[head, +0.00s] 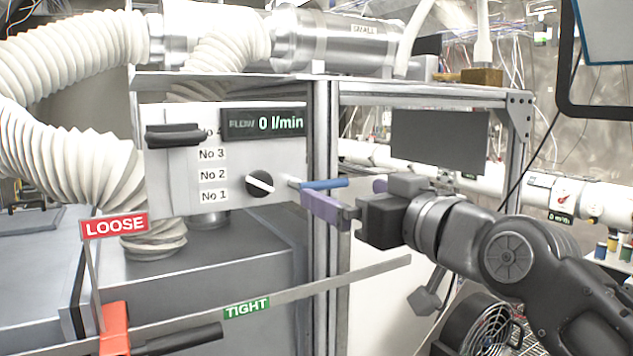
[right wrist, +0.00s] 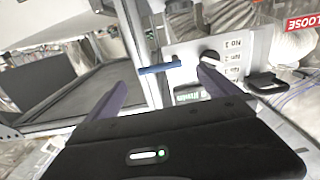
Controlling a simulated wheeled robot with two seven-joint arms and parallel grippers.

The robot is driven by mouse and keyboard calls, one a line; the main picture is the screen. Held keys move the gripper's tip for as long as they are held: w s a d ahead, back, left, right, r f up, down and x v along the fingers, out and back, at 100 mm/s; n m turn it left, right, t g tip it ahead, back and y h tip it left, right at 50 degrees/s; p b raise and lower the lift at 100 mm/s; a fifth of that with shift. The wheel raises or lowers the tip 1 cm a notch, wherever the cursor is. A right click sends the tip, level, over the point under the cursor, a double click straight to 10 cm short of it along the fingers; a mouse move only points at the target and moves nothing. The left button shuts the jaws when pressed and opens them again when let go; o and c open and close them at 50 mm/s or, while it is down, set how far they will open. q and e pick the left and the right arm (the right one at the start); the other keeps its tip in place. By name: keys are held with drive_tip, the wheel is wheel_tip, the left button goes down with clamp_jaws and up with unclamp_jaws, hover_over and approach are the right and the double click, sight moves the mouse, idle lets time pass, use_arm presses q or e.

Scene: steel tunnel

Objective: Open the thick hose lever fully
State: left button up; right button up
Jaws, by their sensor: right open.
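A short blue lever (head: 323,184) sticks out to the right from the panel's right side, near the frame post, about level. It also shows in the right wrist view (right wrist: 160,68), between my finger lines. No label names it as the thick hose lever. My right gripper (head: 340,194) has purple fingers and is open at the blue lever; I cannot tell whether they touch. The near finger lies below the lever in the head view. A thick white ribbed hose (head: 75,145) runs down at the left. My left gripper is not in view.
The grey panel (head: 160,185) carries a black knob (head: 260,184), a black handle (head: 173,135) and a display (head: 263,123) reading 0 l/min. A metal bar (head: 370,273) with LOOSE and TIGHT signs crosses below, with a red block (head: 114,325). A metal post (head: 327,120) stands close.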

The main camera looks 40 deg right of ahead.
sight(326, 185)
drive_tip(key=w+p, duration=0.1)
drive_tip(key=w, duration=0.1)
drive_tip(key=w+p, duration=0.1)
drive_tip(key=w, duration=0.1)
drive_tip(key=w+p, duration=0.1)
drive_tip(key=w, duration=0.1)
drive_tip(key=shift+w+d+r, duration=0.1)
drive_tip(key=shift+w+d, duration=0.2)
drive_tip(key=shift+w, duration=0.1)
drive_tip(key=shift+w+d, duration=0.1)
drive_tip(key=shift+w, duration=0.35)
drive_tip(key=c, duration=1.8)
